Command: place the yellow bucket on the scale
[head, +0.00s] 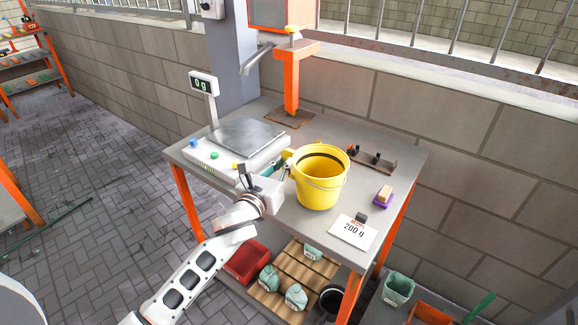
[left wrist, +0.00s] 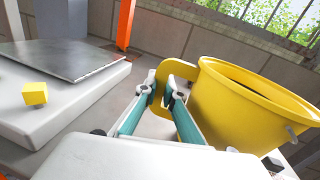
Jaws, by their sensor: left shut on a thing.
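The yellow bucket (head: 320,178) stands upright on the table, to the right of the scale. The scale has a flat metal plate (head: 246,137) on a white base, and its display (head: 203,84) reads 0 g. The plate is empty. My left gripper (head: 285,168) is at the bucket's left side. In the left wrist view the gripper's fingers (left wrist: 165,92) are shut on a yellow tab on the side of the bucket (left wrist: 235,105). The scale plate (left wrist: 62,58) shows at the left there. My right gripper is not in view.
The table (head: 395,170) also holds a card reading 200 g (head: 352,232), a sponge on a purple dish (head: 383,196) and a rack (head: 372,160) behind the bucket. An orange post (head: 291,85) rises behind the scale. A yellow cube (left wrist: 35,94) sits on the scale base's edge.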

